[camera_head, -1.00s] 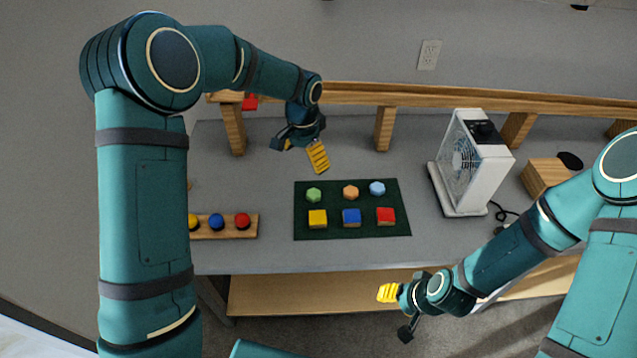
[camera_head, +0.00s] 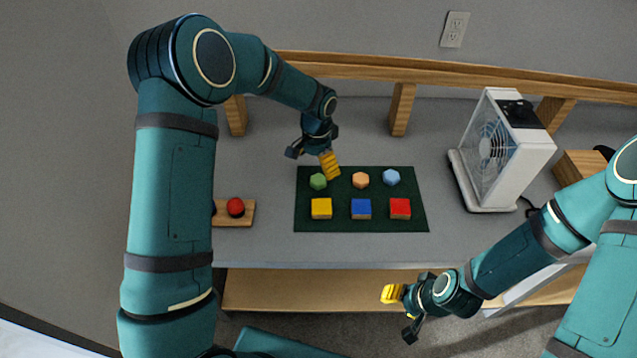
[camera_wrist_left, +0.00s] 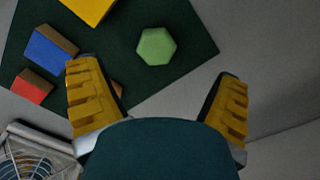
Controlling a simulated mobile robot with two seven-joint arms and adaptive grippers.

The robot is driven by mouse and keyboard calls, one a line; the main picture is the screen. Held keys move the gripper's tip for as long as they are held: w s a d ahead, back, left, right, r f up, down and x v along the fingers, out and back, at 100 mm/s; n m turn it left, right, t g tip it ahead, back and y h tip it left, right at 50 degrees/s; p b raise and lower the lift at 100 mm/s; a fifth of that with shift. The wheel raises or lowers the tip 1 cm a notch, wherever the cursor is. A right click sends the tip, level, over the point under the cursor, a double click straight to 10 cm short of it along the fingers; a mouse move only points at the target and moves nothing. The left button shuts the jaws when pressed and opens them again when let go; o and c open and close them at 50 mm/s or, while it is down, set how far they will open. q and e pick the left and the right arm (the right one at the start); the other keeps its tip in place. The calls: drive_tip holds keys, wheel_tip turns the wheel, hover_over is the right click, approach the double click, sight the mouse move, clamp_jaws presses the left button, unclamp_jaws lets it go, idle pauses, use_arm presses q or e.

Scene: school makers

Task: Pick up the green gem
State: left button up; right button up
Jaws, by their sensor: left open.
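The green gem (camera_head: 318,181) is a small hexagonal piece at the back left of a dark green mat (camera_head: 335,223). It also shows in the left wrist view (camera_wrist_left: 156,46), ahead of and between my fingertips. My left gripper (camera_head: 313,159) is open and empty, just above and behind the gem, not touching it as far as I can see. Both yellow-padded fingers of this left gripper (camera_wrist_left: 158,90) show apart in the wrist view. My right gripper (camera_head: 398,311) is low in front of the table, away from the mat; its jaw opening is unclear.
An orange gem (camera_head: 360,180) and a blue gem (camera_head: 391,177) lie right of the green one. Yellow (camera_head: 321,208), blue (camera_head: 361,209) and red (camera_head: 400,208) blocks form the front row. A white fan (camera_head: 500,150) stands at right. A wooden button board (camera_head: 226,220) is at left.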

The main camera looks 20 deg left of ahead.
sight(319, 178)
use_arm(q)
drive_tip(key=shift+d+f+b, duration=0.15)
drive_tip(key=shift+f+b, duration=0.2)
drive_tip(key=shift+f, duration=1.2)
drive_tip(key=shift+d+f+b, duration=0.15)
drive_tip(key=shift+f+b, duration=0.2)
drive_tip(key=shift+f, duration=1.2)
drive_tip(key=c, duration=1.2)
